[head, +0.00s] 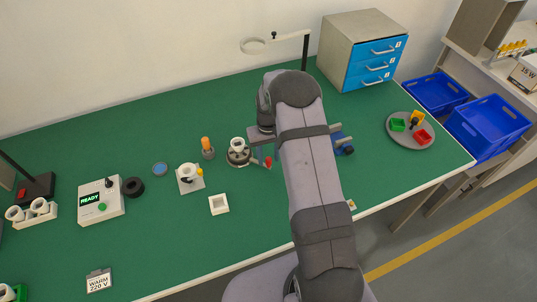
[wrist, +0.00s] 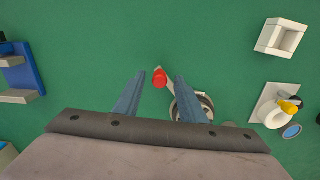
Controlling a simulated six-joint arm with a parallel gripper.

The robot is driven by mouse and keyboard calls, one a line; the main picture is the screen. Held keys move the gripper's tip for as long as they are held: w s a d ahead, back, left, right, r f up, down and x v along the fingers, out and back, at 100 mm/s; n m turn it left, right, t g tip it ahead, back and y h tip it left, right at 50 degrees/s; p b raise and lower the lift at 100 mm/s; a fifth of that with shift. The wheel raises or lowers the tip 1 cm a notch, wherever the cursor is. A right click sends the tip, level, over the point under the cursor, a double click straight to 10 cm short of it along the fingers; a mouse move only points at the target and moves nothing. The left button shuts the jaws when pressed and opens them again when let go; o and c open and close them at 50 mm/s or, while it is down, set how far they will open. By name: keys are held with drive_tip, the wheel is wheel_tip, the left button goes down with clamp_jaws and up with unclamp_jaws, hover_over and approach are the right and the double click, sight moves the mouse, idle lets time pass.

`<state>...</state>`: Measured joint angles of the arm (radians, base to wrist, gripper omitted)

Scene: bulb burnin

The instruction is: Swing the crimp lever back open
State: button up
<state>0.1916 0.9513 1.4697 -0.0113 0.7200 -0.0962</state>
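The crimp lever ends in a red knob (head: 268,162) and reaches out to the right from a round dark-and-metal crimp base (head: 238,159) with a white ring-shaped part (head: 237,145) on top. In the wrist view the red knob (wrist: 160,79) shows between the fingertips of my gripper (wrist: 159,75), nearer the middle than either finger. The fingers are apart and I see no contact with the knob. The crimp base (wrist: 190,108) is partly hidden behind the right finger. In the head view my arm hides part of the gripper.
An orange-topped post (head: 207,148), a white stand (head: 190,178) and a square white tray (head: 219,204) stand left of the crimp base. A blue fixture (head: 343,143) is right of my arm. A drawer cabinet (head: 352,62) stands behind.

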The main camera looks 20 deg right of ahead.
clamp_jaws()
